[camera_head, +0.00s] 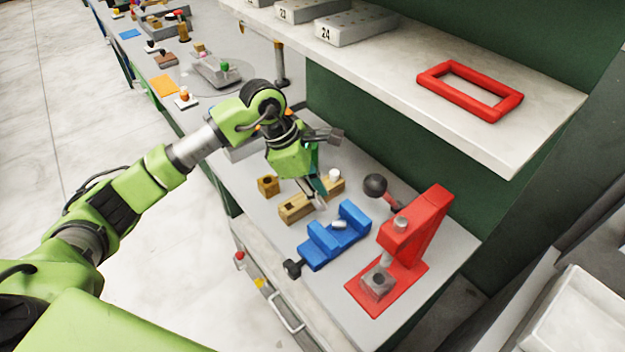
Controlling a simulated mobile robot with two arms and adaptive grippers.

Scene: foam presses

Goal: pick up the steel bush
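A small silvery cylinder (339,225), which looks like the steel bush, lies between the jaws of the blue vise (322,245). My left gripper (318,197) points down over the wooden block (296,208), behind and to the left of the vise. It is apart from the silvery cylinder. Its fingers are partly hidden and overlap the block, so I cannot tell whether they are open or shut or touch anything. A small white cylinder (334,174) stands at the block's far end. My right gripper is not in view.
A red press (412,240) stands right of the vise, with a black ball knob (375,185) behind. A smaller wooden block (268,186) sits left of the gripper. A shelf (480,130) holding a red frame (470,90) overhangs the bench's back.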

